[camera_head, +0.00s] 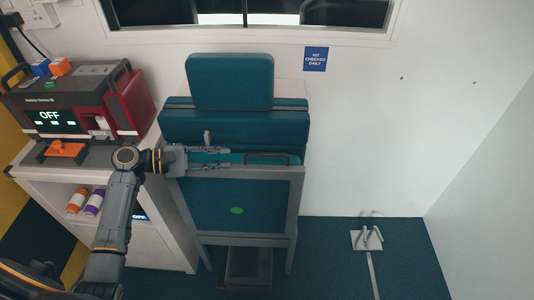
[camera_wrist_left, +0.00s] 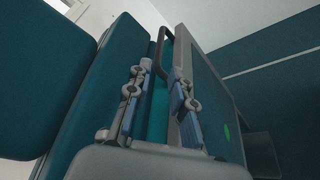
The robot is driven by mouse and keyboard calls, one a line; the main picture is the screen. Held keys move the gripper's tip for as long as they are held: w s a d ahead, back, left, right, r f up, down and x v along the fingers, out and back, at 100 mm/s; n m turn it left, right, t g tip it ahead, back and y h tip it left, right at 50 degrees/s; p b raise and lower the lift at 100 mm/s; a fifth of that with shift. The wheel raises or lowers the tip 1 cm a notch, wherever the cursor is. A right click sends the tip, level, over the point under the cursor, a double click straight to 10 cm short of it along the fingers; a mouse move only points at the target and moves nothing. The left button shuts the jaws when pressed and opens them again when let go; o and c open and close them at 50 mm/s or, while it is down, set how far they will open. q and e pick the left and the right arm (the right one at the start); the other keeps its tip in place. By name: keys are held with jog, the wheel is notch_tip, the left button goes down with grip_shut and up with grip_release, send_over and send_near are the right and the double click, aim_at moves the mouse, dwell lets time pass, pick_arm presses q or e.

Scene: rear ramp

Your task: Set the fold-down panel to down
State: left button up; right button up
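The fold-down panel (camera_head: 200,215) is a teal board in a grey frame with a green dot, standing steeply upright below the seat's teal cushions. A dark handle (camera_head: 268,155) sits along its top edge. My left gripper (camera_head: 228,158) is at this top edge, left of the handle. Its two fingers are apart, and nothing is visibly clamped. In the left wrist view, the gripper (camera_wrist_left: 157,100) has a teal strip between its fingers, with the handle (camera_wrist_left: 161,45) beyond the fingertips. Whether the fingers touch the panel, I cannot tell. My right gripper is out of view.
A teal headrest (camera_head: 229,82) and backrest (camera_head: 235,127) rise behind the panel. A white cabinet (camera_head: 160,240) with a red and grey device (camera_head: 75,105) stands at the left. A metal floor fitting (camera_head: 366,238) is at the right. The blue floor (camera_head: 325,265) beside the panel is clear.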

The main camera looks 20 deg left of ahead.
aim_at(260, 156)
pick_arm(q)
jog(key=p+x, duration=0.3)
jog(key=x, duration=1)
jog(key=shift+w+d+f, duration=0.1)
jog(key=shift+w+f, duration=0.05)
grip_shut()
jog(key=shift+f, duration=0.1)
